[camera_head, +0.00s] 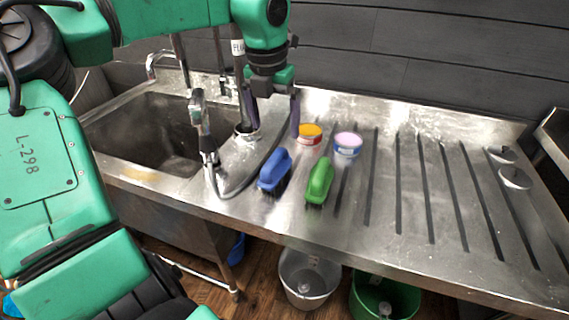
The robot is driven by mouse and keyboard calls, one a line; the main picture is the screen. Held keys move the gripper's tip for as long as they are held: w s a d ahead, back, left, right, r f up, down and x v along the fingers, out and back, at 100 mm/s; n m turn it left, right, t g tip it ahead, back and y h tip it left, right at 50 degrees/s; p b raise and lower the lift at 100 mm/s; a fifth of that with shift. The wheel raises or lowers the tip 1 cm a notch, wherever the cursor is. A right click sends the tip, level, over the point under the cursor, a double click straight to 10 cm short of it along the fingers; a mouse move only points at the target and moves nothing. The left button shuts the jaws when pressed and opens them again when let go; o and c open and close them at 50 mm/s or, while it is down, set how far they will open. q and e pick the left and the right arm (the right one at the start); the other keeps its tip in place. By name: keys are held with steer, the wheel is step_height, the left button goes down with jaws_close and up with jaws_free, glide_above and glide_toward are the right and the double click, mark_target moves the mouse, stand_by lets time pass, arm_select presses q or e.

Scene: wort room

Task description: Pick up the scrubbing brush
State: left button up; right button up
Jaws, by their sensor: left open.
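Two brushes lie on the steel drainboard: a blue brush (275,169), with dark bristles showing under it, and a green brush (320,180) to its right. I cannot tell which one the task means. My left gripper (272,118) points down above the counter, behind the blue brush and apart from both brushes. Its dark fingers are spread and nothing shows between them. My right gripper is not in view.
A sink basin (150,132) lies to the left, with a hose sprayer (199,112) and looping hose by the blue brush. Two tubs, orange-topped (310,134) and pink-topped (348,145), stand behind the brushes. Buckets stand below.

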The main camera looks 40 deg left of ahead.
arm_select(q)
glide_above(277, 168)
steer(key=s, duration=0.1)
step_height(277, 168, down, 5)
steer(key=shift+d+f, duration=0.1)
steer(key=shift+f, duration=0.1)
steer(key=f, duration=0.4)
steer(key=w+f+p, duration=0.1)
steer(key=f, duration=0.2)
steer(key=shift+a, duration=0.2)
steer(key=shift+w+f, duration=0.2)
steer(key=shift+f, duration=0.1)
steer(key=c, duration=1.5)
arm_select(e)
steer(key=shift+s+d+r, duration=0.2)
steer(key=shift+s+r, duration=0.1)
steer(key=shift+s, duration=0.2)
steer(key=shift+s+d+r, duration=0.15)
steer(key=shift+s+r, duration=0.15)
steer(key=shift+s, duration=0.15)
